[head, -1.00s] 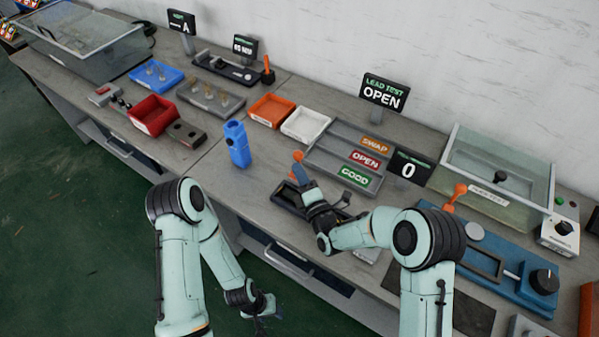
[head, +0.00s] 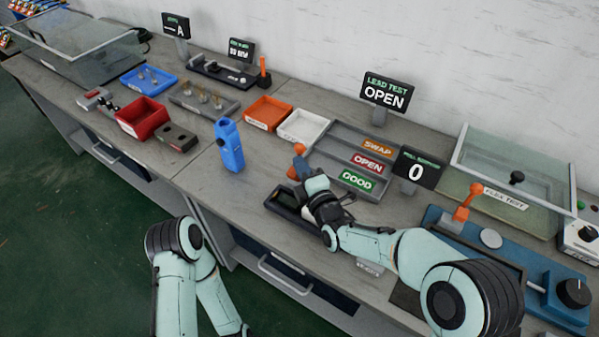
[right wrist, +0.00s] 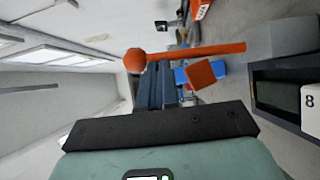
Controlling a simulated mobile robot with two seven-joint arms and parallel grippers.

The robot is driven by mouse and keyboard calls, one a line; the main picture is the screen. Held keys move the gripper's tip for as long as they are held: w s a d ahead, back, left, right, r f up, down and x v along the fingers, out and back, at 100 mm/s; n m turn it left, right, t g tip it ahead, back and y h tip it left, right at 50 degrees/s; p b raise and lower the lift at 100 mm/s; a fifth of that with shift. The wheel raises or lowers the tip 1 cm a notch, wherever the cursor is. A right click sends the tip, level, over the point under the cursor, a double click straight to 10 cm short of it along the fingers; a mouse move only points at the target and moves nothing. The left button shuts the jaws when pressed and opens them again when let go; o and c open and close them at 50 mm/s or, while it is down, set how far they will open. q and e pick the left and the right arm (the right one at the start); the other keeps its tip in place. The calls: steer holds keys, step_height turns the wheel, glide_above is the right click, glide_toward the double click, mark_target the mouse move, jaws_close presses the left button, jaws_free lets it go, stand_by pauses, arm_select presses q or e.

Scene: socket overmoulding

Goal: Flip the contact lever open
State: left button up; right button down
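The contact lever, orange with a round knob (head: 299,149), stands at the black test fixture (head: 282,207) in the middle of the bench. In the right wrist view, its orange bar and ball knob (right wrist: 135,60) lie just beyond the dark front edge of my right gripper. My right gripper (head: 312,186) is at the fixture, close to the lever and just below the knob in the head view.
A blue upright holder (head: 230,146) stands left of the fixture. A grey sorting tray (head: 330,140) lies behind it. A blue fixture (head: 450,225) with another orange lever (head: 466,200) is at the right. A lead test sign (head: 386,92) reads OPEN.

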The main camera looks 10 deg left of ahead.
steer(key=shift+d+r, duration=0.1)
steer(key=shift+r, duration=0.05)
steer(key=b+v, duration=0.2)
steer(key=v, duration=1.1)
steer(key=shift+s+d, duration=0.1)
steer(key=shift+s, duration=0.15)
